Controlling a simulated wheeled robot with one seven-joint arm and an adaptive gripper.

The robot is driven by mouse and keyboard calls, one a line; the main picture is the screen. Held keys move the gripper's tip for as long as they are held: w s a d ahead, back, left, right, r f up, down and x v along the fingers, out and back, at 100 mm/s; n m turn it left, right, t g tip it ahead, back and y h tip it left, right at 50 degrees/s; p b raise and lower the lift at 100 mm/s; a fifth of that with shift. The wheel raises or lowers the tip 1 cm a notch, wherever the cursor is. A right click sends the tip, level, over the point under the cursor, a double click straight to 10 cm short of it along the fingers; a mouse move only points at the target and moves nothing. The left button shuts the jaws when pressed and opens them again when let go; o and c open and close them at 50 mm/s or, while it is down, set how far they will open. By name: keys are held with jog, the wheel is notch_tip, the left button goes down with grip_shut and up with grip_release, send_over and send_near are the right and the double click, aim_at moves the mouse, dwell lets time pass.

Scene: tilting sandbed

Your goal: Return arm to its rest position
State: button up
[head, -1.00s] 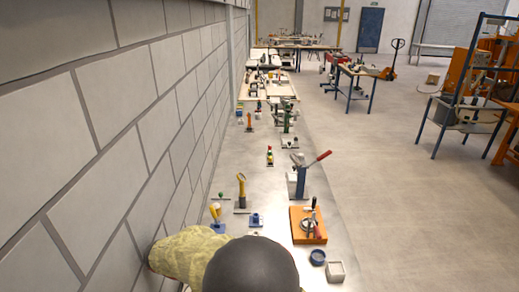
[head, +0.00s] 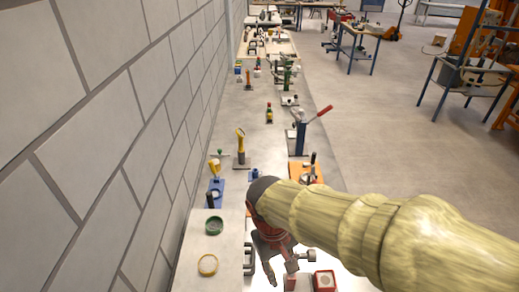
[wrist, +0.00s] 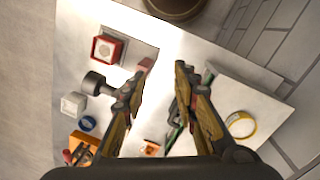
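My arm, in a yellowish sleeve, crosses the head view from the lower right. My gripper (head: 281,277) hangs at its end, low over the front part of the bench. In the wrist view my gripper (wrist: 161,72) has its two fingers spread, with bare pale bench top between them and nothing held. A red box with a pale face (head: 324,281) stands right of the gripper in the head view; it also shows upper left in the wrist view (wrist: 108,48). The arm hides part of the bench and the orange base behind it.
The long bench (head: 228,245) runs along a grey block wall (head: 110,130) on the left. A red-handled press (head: 303,132) stands beyond the arm. Open floor (head: 380,120) lies to the right.

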jog(key=s+d+r+m+t+b, duration=0.2)
jog(key=d+r+t, duration=0.1)
jog(key=d, duration=0.4)
jog(key=s+d+r+m+t+y+b, duration=0.1)
jog(key=s+d+r+m+t+b, duration=0.1)
jog(key=d, duration=0.5)
notch_tip(320, 180, up, 2)
jog(key=shift+s+m+t+y+b, duration=0.3)
jog(key=shift+m+t+b, duration=0.1)
jog(key=shift+t, duration=0.1)
